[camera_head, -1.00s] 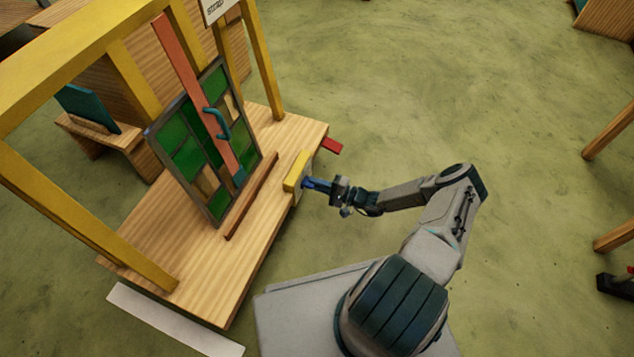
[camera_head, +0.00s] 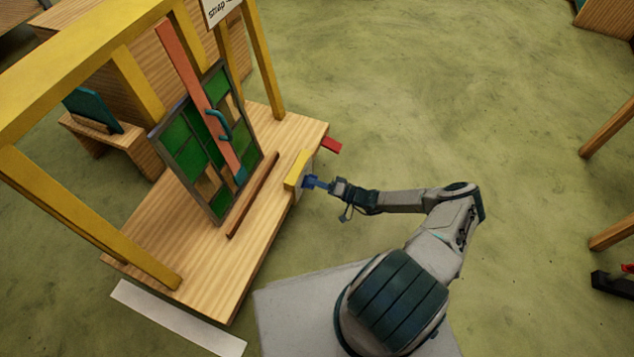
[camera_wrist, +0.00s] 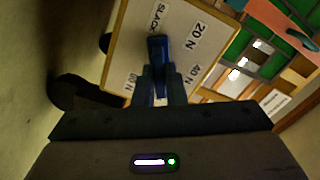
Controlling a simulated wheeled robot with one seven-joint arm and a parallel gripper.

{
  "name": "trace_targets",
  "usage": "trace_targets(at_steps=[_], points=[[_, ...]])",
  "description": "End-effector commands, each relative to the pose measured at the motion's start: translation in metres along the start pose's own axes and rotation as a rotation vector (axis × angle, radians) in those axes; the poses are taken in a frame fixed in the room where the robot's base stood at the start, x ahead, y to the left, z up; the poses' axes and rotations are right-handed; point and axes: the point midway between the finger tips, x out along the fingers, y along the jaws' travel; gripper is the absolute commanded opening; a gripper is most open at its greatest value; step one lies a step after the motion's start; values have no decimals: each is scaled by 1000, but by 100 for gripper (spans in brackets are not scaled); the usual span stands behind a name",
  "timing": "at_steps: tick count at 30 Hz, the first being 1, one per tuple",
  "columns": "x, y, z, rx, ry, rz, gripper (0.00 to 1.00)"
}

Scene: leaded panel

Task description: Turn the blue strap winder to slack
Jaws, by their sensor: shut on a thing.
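The blue strap winder (camera_head: 316,183) sticks out from a pale dial plate on the front edge of the wooden bench. In the wrist view the winder (camera_wrist: 158,50) is a blue bar in front of the dial plate (camera_wrist: 187,18), which is marked SLACK, 20 N, 40 N and a partly hidden 60 N. The bar's upper end lies beside the SLACK label. My gripper (camera_wrist: 160,88) is shut on the winder; its fingers also show at the winder in the head view (camera_head: 329,186). An orange strap (camera_head: 192,75) runs down over the leaded panel (camera_head: 186,140).
The panel leans on the wooden bench (camera_head: 215,265) inside a yellow frame (camera_head: 262,65). A yellow block (camera_head: 298,168) sits above the dial plate. A red tab (camera_head: 332,146) juts from the bench's far right. Green floor to the right is mostly clear.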

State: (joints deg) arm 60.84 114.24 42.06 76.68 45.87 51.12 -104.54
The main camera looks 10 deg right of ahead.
Motion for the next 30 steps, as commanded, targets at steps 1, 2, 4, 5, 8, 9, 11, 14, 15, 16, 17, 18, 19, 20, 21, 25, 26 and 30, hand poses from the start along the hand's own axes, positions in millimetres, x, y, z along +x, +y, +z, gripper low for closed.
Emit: trace_targets(at_steps=[1, 2, 4, 5, 8, 9, 11, 14, 15, 16, 17, 18, 19, 20, 21, 25, 26, 30], points=[[-1, 0, 0, -12, 0, 2, 0], [-1, 1, 0, -17, 0, 2, 0], [-1, 1, 0, -26, -1, 2, 0], [-1, 1, 0, -28, -1, 2, 0], [-1, 1, 0, -33, -1, 2, 0], [-1, 1, 0, -34, -1, 2, 0], [-2, 1, 0, -35, -1, 2, 0], [-2, 1, 0, -34, -1, 2, 0], [-2, 1, 0, -34, -1, 2, 0], [-2, 1, 0, -34, -1, 2, 0], [-2, 1, 0, -34, -1, 2, 0], [-2, 1, 0, -34, -1, 2, 19], [-2, 1, 0, -34, -1, 2, 28], [-1, 1, 0, -34, -1, 2, 33], [-1, 1, 0, -33, -2, 2, 33], [0, 0, 1, -33, -3, 0, 33], [0, 0, 1, -33, -3, 0, 33], [-3, 0, 0, -32, -2, 1, 33]])
